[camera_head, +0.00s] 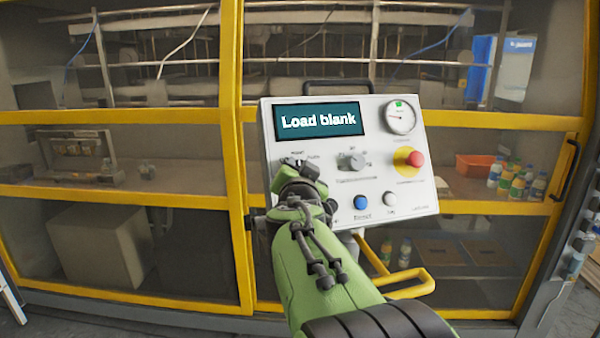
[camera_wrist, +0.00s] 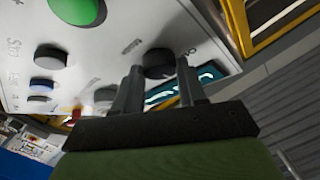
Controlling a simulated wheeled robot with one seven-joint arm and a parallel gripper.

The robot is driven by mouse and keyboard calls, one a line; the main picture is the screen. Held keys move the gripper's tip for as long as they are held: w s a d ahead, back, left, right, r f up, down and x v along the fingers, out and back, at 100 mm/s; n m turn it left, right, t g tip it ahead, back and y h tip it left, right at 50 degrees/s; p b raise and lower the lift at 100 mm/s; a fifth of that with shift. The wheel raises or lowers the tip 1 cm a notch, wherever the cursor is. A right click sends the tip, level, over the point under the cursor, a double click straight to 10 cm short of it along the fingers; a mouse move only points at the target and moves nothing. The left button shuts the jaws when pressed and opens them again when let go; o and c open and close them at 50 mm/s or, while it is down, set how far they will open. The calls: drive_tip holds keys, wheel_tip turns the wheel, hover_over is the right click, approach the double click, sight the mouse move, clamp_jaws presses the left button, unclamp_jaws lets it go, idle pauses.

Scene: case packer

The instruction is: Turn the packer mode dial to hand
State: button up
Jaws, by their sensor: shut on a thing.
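The control panel (camera_head: 345,195) is a white tilted box in front of the yellow-framed machine. Its screen (camera_head: 318,120) reads "Load blank". My gripper (camera_head: 292,168) is at the panel's left side, below the screen, and hides most of the dial there in the head view. In the wrist view, a dark round dial (camera_wrist: 159,58) sits between the two fingers of my gripper (camera_wrist: 160,80), which is shut on it. The dial's pointer and setting cannot be read. The small labels around it are too blurred or covered to make out fully.
To the right are a grey selector knob (camera_head: 351,161), a red emergency stop (camera_head: 415,158), a gauge (camera_head: 400,117), a blue button (camera_head: 361,202) and a white button (camera_head: 390,199). A yellow rail (camera_head: 405,285) sticks out below the panel. Bottles (camera_head: 516,186) stand behind the glass.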

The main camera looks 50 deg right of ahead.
drive_tip(key=o, duration=1.1)
drive_tip(key=shift+c, duration=0.2)
drive_tip(key=b+v, duration=0.1)
drive_tip(key=v, duration=1.4)
drive_tip(key=shift+s+a, duration=0.2)
drive_tip(key=shift+a, duration=0.1)
drive_tip(key=shift+f, duration=0.1)
